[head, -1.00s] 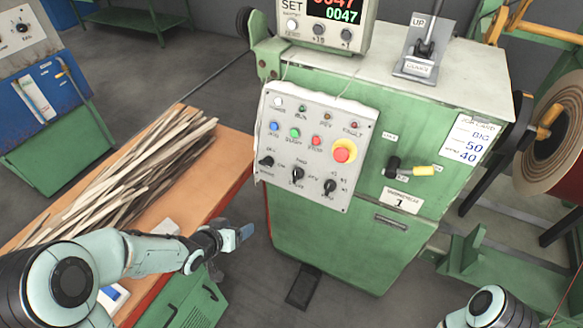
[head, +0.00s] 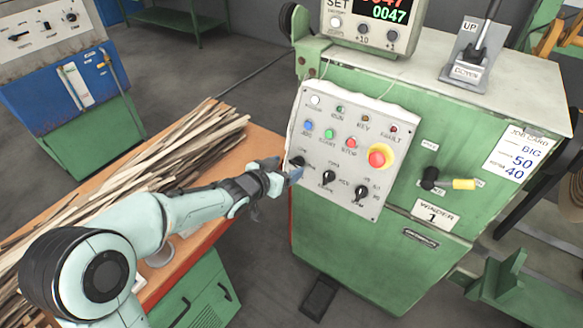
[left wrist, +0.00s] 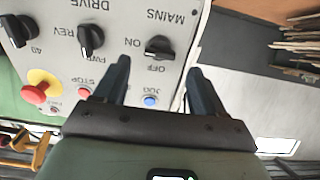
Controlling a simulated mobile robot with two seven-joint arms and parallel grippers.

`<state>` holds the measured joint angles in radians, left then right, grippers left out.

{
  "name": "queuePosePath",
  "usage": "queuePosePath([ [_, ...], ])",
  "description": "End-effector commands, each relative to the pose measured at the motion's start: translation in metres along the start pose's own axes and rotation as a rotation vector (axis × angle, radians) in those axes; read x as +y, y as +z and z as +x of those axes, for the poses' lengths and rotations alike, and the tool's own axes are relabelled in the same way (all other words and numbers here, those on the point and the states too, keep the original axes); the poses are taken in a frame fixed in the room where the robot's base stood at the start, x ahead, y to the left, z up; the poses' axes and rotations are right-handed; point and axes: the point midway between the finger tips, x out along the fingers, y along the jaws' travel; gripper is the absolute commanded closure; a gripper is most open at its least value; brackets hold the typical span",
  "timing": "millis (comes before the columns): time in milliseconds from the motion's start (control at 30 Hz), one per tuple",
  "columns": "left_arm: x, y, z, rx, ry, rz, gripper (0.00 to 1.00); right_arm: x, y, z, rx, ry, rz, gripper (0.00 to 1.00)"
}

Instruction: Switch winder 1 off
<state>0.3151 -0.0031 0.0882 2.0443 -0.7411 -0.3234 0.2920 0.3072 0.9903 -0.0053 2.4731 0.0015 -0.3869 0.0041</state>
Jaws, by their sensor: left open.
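Winder 1 is the green machine (head: 390,250) with the "1" plate (head: 432,213). Its pale control panel (head: 335,190) carries the black MAINS knob at the lower left, partly behind my fingers in the head view. The left wrist view shows the MAINS knob (left wrist: 158,47) upside down, with ON and OFF labels; its handle seems to lie towards ON. My left gripper (head: 284,172) is open and empty at the panel's left edge. In the left wrist view its fingertips (left wrist: 158,66) lie either side of the knob; contact cannot be told. My right gripper is out of view.
The panel also has a red-on-yellow stop button (head: 378,157), several small buttons and two more black knobs. A yellow-tipped crank handle (head: 464,184) juts out to the right. An orange table (head: 262,142) with wooden strips stands left, under my left arm.

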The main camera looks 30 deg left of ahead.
Motion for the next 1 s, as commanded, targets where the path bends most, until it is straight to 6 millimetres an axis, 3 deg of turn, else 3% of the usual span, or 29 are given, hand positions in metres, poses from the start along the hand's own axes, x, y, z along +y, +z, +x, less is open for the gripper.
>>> queuePosePath([
  [200,0.001,0.0,0.028,0.0,0.002,0.0,0.3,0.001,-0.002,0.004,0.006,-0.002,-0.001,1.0],
  [567,0.001,-0.001,0.034,0.0,0.001,0.0,0.3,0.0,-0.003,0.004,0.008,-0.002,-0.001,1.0],
  [600,0.001,-0.001,0.034,0.0,0.001,0.0,0.33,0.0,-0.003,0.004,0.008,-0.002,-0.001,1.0],
  [767,0.001,-0.001,0.034,0.001,0.001,0.0,0.85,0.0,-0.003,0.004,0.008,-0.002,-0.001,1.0],
  [1000,0.001,-0.001,0.034,0.0,0.001,-0.01,0.86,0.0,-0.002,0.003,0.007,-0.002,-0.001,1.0],
])
